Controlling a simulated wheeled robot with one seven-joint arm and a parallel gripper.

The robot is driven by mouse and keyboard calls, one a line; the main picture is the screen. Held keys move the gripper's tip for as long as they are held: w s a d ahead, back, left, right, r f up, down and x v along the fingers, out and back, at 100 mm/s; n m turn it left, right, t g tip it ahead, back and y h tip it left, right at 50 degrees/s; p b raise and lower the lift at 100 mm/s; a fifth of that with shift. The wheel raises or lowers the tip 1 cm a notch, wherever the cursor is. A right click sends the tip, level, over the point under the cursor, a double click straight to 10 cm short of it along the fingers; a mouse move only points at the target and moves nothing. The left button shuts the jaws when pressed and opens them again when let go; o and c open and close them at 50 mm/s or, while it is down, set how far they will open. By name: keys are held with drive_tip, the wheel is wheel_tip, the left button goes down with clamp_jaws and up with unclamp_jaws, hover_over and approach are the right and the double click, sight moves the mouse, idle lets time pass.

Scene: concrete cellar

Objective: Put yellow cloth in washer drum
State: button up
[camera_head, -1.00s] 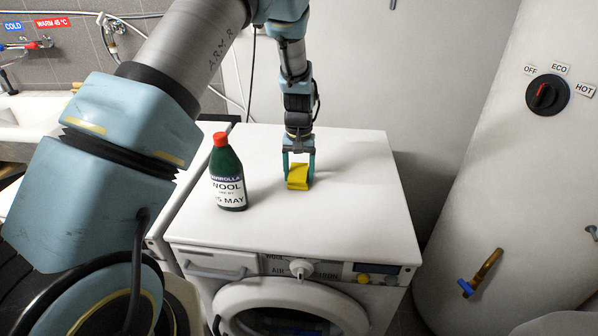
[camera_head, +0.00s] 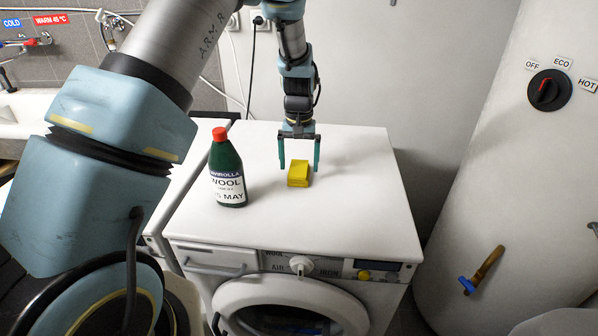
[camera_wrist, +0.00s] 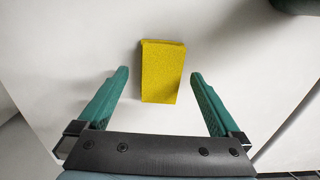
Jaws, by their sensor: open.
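The yellow cloth (camera_head: 298,174) is a small folded block lying on the white top of the washer (camera_head: 350,215). In the wrist view the cloth (camera_wrist: 162,72) lies ahead of my fingertips, centred between their lines. My gripper (camera_head: 299,168) is open and empty, with its green fingers spread to either side of the cloth in the head view. In the wrist view my gripper (camera_wrist: 158,75) touches nothing that I can see. The washer's round front door (camera_head: 290,300) is at the bottom edge, partly cut off; a dark opening (camera_head: 285,322) shows inside its ring.
A green bottle with a red cap (camera_head: 227,170), labelled WOOL, stands on the washer top left of the cloth. A white boiler (camera_head: 500,200) with a dial (camera_head: 548,90) and a pipe tap (camera_head: 482,270) is at right. The washer top's right side is clear.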

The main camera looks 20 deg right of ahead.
wheel_tip(320, 180, up, 9)
drive_tip(key=b, duration=0.3)
drive_tip(key=s+d+n+h+p, duration=0.1)
drive_tip(key=s+d+n+h, duration=0.1)
drive_tip(key=d+n+h, duration=0.35)
drive_tip(key=n+t+y+p, duration=0.3)
drive_tip(key=n+t, duration=0.1)
drive_tip(key=n, duration=2.6)
approach(299, 170)
drive_tip(key=shift+w+d+r, duration=0.2)
drive_tip(key=shift+d+r, duration=0.15)
drive_tip(key=shift+n, duration=0.25)
drive_tip(key=b+x, duration=0.1)
drive_tip(key=x, duration=0.1)
drive_tip(key=b+x, duration=0.1)
drive_tip(key=x, duration=0.2)
drive_tip(key=shift+s+a+f, duration=0.15)
drive_tip(key=shift+s+a, duration=0.05)
drive_tip(key=shift+w+b+x, duration=0.1)
drive_tip(key=shift+b+x, duration=0.05)
drive_tip(key=shift+x, duration=1.3)
drive_tip(key=shift+w+b+x, duration=0.15)
drive_tip(key=shift+x, duration=1.25)
